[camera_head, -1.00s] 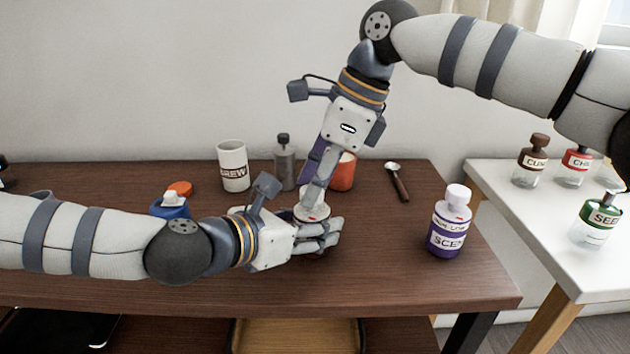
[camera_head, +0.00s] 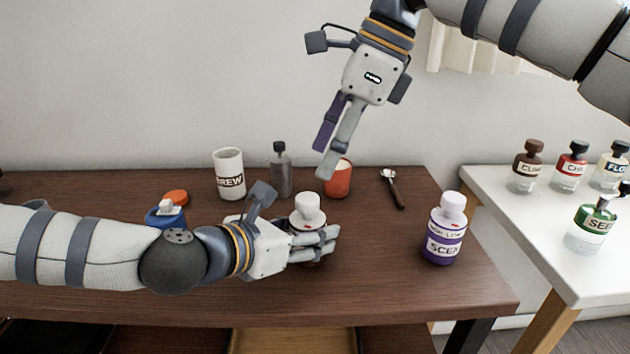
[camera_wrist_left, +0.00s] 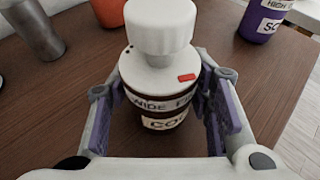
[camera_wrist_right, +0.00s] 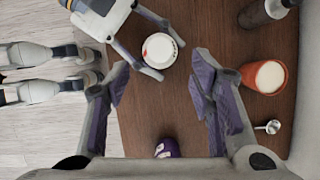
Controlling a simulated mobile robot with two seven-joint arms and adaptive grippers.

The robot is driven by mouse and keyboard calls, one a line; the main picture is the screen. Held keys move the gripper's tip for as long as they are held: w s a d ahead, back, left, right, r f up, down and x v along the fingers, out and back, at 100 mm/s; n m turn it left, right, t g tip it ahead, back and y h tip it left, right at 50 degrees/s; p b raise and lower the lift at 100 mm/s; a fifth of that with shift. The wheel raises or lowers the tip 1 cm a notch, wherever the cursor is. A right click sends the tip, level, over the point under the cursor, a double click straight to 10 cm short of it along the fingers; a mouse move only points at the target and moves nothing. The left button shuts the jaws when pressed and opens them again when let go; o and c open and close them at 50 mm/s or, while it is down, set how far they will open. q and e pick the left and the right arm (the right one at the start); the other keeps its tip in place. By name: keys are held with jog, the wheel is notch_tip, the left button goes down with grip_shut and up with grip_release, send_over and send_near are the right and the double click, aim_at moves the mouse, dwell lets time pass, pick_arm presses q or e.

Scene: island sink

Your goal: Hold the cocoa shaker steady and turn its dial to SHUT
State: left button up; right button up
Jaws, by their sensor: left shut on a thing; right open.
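The cocoa shaker (camera_wrist_left: 160,125) is a dark brown jar with a white lid and a white knob-like dial (camera_wrist_left: 160,28) on top. A red mark (camera_wrist_left: 187,77) shows on the lid's right side in the left wrist view, with small dark marks at its left edge. The label reads "WIDE", then partly hidden letters, with "CO" below. No SHUT lettering is readable. My left gripper (camera_head: 318,245) is shut around the jar's body, which stands upright on the table. My right gripper (camera_head: 325,155) is open and empty, above and apart from the dial.
Behind stand a white mug (camera_head: 229,174), a grey bottle (camera_head: 281,172) and an orange cup (camera_head: 338,180). A spoon (camera_head: 394,190) and purple bottle (camera_head: 443,235) are to the right, a blue container (camera_head: 165,215) to the left. A white side table (camera_head: 520,225) holds several bottles.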

jog(key=v, duration=0.4)
jog(key=shift+r, duration=0.3)
pick_arm(q)
jog(key=o, duration=1.3)
